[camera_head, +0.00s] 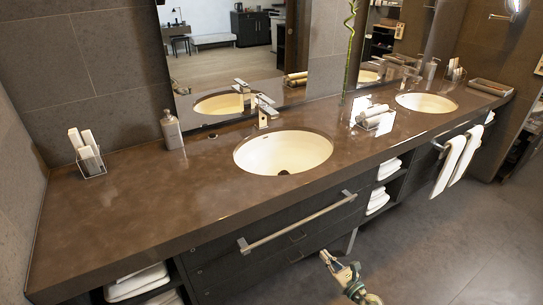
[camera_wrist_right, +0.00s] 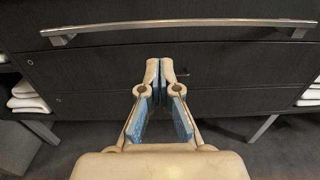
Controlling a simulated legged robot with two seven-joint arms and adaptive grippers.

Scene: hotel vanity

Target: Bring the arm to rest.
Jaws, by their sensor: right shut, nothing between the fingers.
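My right gripper (camera_head: 328,256) is low in front of the vanity, near the bottom of the head view. It is shut and empty, below the long metal bar handle (camera_head: 298,224). In the right wrist view my right gripper (camera_wrist_right: 166,64) points at the dark drawer fronts (camera_wrist_right: 100,75), and its two fingertips meet. I cannot tell whether the tips touch the drawer front. The handle also shows across the top of the wrist view (camera_wrist_right: 180,24). My left gripper is not in view.
The brown counter (camera_head: 120,215) holds two sinks, the nearer sink (camera_head: 283,152) and the farther sink (camera_head: 427,102). A soap bottle (camera_head: 172,131) and a clear holder (camera_head: 91,162) stand at left. White towels (camera_head: 452,160) hang at right. Open grey floor (camera_head: 440,255) lies to the right.

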